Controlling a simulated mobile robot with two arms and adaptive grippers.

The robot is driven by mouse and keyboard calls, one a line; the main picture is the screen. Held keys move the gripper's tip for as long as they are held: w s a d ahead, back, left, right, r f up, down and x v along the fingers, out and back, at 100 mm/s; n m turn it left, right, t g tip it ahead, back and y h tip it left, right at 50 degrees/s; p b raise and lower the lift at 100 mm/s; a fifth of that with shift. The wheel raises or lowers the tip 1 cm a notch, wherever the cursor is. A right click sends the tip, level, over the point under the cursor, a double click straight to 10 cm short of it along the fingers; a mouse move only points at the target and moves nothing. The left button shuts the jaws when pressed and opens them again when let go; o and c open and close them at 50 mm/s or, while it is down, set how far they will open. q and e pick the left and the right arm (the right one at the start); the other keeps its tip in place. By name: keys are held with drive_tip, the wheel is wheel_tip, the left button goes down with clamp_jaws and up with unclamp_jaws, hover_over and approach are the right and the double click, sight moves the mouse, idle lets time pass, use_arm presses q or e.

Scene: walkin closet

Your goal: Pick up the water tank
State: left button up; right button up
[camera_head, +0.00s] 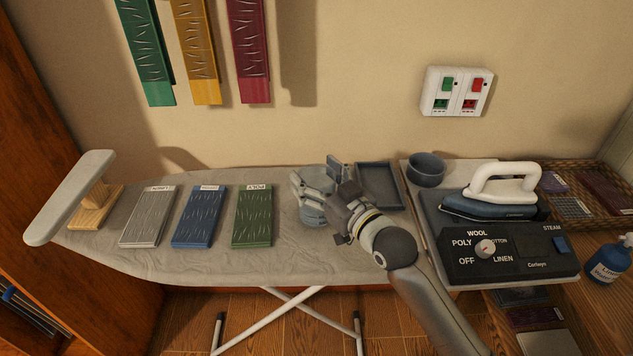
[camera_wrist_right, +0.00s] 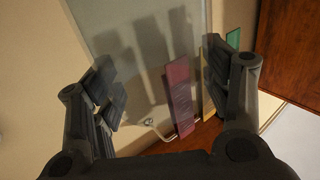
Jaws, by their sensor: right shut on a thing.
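The water tank (camera_head: 313,213) looks like a pale grey-blue, see-through container at the right part of the ironing board. My right gripper (camera_head: 325,182) reaches over it from the lower right and is shut on it. The gripper hides much of the tank, and I cannot tell whether its base touches the board. In the right wrist view, the two dark fingers stand on either side of a pale translucent surface (camera_wrist_right: 125,45), which seems to be the tank. My left gripper is not in view.
A dark tray (camera_head: 380,187) lies right of the tank, then a round grey bowl (camera_head: 427,168). The iron (camera_head: 500,205) and its control box (camera_head: 512,256) stand further right, beside a blue bottle (camera_head: 607,262).

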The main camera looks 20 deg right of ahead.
drive_tip(key=shift+r, duration=0.55)
drive_tip(key=s+a+r+p, duration=0.1)
drive_tip(key=s+r+p, duration=0.6)
drive_tip(key=s+r, duration=0.3)
drive_tip(key=shift+s+a+r+p, duration=0.2)
drive_tip(key=shift+s+r+p, duration=0.15)
drive_tip(key=shift+s, duration=1.5)
drive_tip(key=shift+s, duration=0.1)
